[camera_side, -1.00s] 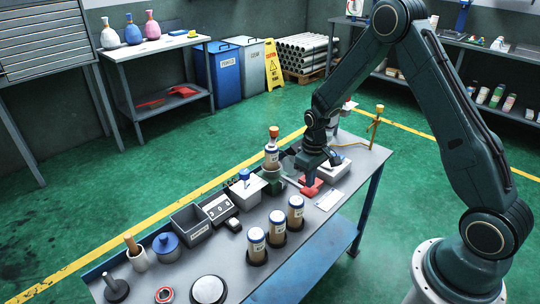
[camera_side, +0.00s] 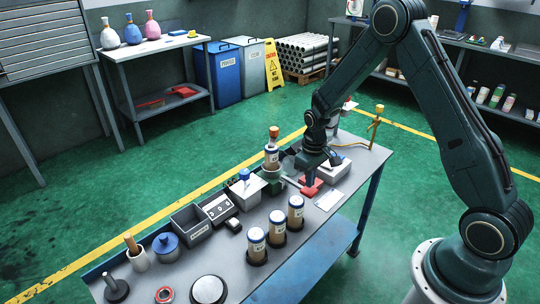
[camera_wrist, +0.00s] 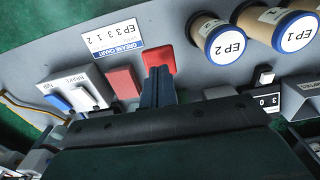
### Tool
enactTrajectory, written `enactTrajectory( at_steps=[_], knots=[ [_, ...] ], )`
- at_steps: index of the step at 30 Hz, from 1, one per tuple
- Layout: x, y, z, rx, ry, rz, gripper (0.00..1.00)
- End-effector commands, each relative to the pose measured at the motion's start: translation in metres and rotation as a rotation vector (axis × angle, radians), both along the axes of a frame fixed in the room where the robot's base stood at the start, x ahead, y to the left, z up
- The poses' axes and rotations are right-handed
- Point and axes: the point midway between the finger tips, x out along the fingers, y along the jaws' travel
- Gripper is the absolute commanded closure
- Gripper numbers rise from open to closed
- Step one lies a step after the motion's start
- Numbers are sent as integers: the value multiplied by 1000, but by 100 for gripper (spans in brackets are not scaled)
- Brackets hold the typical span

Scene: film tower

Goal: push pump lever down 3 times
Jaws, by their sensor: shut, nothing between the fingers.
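The pump lever shows as a thin grey bar ending at a red pad (camera_side: 311,187) on the bench; the red pad (camera_wrist: 160,57) also shows in the wrist view. My gripper (camera_side: 310,180) is shut and empty, pointing down at the red pad. In the wrist view my gripper's dark fingers (camera_wrist: 158,84) overlap the near edge of the pad. I cannot tell whether they touch it. A second red block (camera_wrist: 122,82) lies just left of the fingers. The green pump body (camera_side: 272,180) holds an upright cartridge (camera_side: 272,154). My gripper hides part of the lever area.
Cartridges marked EP 1 (camera_wrist: 290,30) and EP 2 (camera_wrist: 226,42) stand near the pad. A grease chart card (camera_wrist: 100,39) lies beside it. A white block with a blue switch (camera_wrist: 78,90) is at the left. A grey box (camera_side: 191,222) and control box (camera_side: 219,208) stand farther along the bench.

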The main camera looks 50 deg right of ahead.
Motion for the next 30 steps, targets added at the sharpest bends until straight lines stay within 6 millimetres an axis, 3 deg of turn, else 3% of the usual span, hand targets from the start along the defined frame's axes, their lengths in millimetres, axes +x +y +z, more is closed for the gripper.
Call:
enactTrajectory(
  at_steps=[30],
  knots=[
    [1, 0, -38, 0, -1, 0, 100]
  ],
)
